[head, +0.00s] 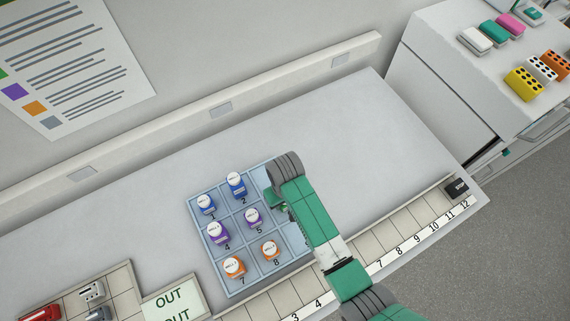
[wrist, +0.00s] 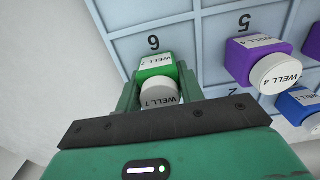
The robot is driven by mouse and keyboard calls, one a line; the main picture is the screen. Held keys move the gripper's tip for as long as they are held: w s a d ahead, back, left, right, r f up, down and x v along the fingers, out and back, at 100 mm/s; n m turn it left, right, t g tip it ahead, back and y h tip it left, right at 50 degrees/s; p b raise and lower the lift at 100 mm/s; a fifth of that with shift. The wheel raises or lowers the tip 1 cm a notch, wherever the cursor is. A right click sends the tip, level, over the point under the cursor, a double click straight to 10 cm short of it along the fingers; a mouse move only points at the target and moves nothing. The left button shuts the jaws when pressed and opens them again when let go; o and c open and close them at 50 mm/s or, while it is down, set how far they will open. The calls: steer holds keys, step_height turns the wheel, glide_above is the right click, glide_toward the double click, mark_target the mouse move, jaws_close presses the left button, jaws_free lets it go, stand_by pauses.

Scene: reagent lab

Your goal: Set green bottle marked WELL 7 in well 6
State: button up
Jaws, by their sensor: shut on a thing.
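My gripper (wrist: 159,84) is shut on the green bottle (wrist: 156,68), one finger on each side of it. The bottle has a white cap and a white label, both reading WELL 7. In the wrist view it is at well 6 of the pale blue rack (wrist: 120,19), just beside the printed 6. I cannot tell whether its base touches the well floor. In the head view my gripper (head: 277,202) is over the right column of the rack (head: 222,275), and my arm hides well 6 and most of the bottle.
Blue bottles stand in wells 1 (head: 206,204) and 2 (head: 237,185), purple ones in wells 4 (head: 218,233) and 5 (head: 253,217), orange ones in wells 7 (head: 234,267) and 8 (head: 270,249). A numbered strip (head: 408,254) runs along the front edge. The bench behind is clear.

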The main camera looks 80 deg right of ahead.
steer(key=shift+f, duration=0.1)
steer(key=o, duration=1)
step_height(320, 180, up, 12)
steer(key=shift+r+p, duration=0.15)
steer(key=shift+p, duration=0.35)
